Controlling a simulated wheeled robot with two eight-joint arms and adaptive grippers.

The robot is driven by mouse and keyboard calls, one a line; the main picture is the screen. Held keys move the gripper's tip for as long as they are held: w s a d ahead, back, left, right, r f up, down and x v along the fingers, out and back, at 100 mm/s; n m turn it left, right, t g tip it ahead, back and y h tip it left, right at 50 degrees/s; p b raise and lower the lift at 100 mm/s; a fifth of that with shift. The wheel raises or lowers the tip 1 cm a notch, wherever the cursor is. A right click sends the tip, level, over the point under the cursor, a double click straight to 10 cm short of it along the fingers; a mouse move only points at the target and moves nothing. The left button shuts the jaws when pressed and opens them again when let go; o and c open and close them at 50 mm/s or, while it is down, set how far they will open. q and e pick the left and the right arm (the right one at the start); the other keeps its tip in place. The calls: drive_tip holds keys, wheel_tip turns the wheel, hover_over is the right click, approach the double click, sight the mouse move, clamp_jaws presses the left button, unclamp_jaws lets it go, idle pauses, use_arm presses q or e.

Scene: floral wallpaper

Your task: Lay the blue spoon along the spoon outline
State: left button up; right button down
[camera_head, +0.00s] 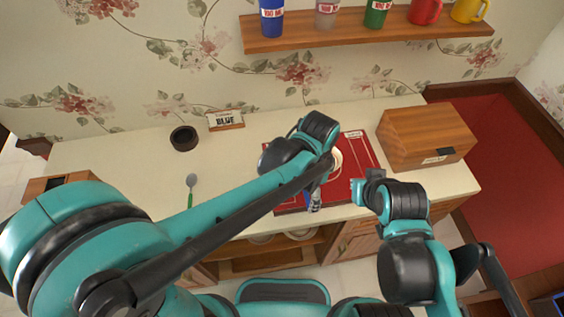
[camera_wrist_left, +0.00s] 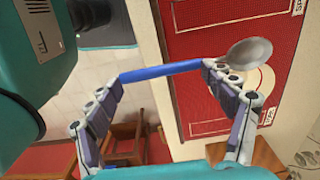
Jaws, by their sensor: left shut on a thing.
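The blue spoon has a blue handle (camera_wrist_left: 160,71) and a grey metal bowl (camera_wrist_left: 250,52). My left gripper (camera_wrist_left: 165,75) is shut on the spoon, whose handle runs across between its fingertips. In the head view, my left gripper (camera_head: 313,200) is over the front part of the red mat (camera_head: 365,150), and the spoon is mostly hidden by the arm. The mat has white outlines, partly covered by my left arm; I cannot make out the spoon outline clearly. My right gripper (camera_head: 371,180) is beside the mat's right front edge; its jaws are too small to read.
A green-handled spoon (camera_head: 190,188) lies on the left of the counter (camera_head: 110,155). A dark round holder (camera_head: 184,138) and a "BLUE" sign (camera_head: 225,120) stand at the back. A wooden box (camera_head: 425,135) stands right of the mat. Cups line the shelf (camera_head: 350,27) above.

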use_arm(q)
drive_tip(key=shift+w+a+f, duration=0.15)
drive_tip(key=shift+w, duration=0.2)
drive_tip(key=w+a+f+b, duration=0.1)
drive_tip(key=w+a+f, duration=0.1)
drive_tip(key=w, duration=0.1)
drive_tip(key=w+a+f+b, duration=0.1)
drive_tip(key=w+a+f, duration=0.1)
drive_tip(key=w, duration=0.1)
drive_tip(key=w+a+f+b, duration=0.1)
drive_tip(key=w+a+f, duration=0.1)
drive_tip(key=w, duration=0.1)
drive_tip(key=shift+w+f, duration=0.2)
drive_tip(key=shift+f, duration=0.2)
drive_tip(key=shift+f+b, duration=0.8)
drive_tip(key=shift+f, duration=1.2)
drive_tip(key=shift+f, duration=0.1)
drive_tip(key=o, duration=1)
drive_tip(key=shift+o, duration=0.2)
